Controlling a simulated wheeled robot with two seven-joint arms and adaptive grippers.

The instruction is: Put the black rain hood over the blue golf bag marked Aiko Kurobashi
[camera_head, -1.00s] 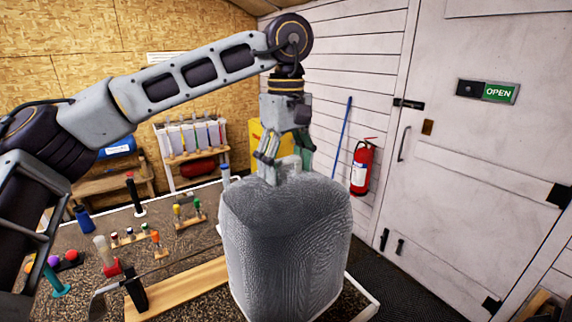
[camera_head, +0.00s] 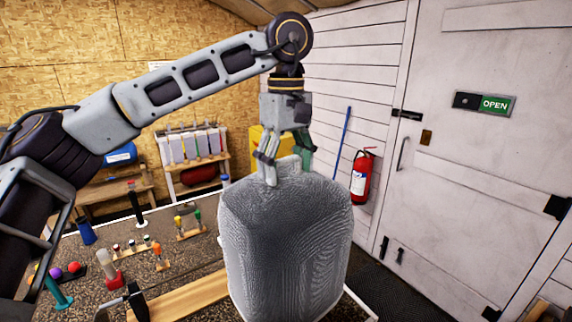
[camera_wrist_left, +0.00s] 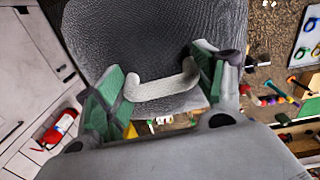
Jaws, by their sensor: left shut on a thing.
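The rain hood (camera_head: 287,245) is a large, dark grey ribbed cover with a rounded top, in the middle of the head view. It hangs upright under my left gripper (camera_head: 284,168), which is shut on the pale grip tab at its top. In the left wrist view, the green-padded fingers of my left gripper (camera_wrist_left: 160,88) stand at the two ends of this pale grip (camera_wrist_left: 165,90), and the hood's ribbed top (camera_wrist_left: 150,35) lies behind it. No blue golf bag or name mark is visible. My right gripper is not in view.
A speckled workbench (camera_head: 195,250) lies left of and behind the hood, with a wooden board (camera_head: 190,297), a red-based mallet (camera_head: 108,268) and small coloured items. A fire extinguisher (camera_head: 361,178) hangs on the white wall. Dark floor shows at the right.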

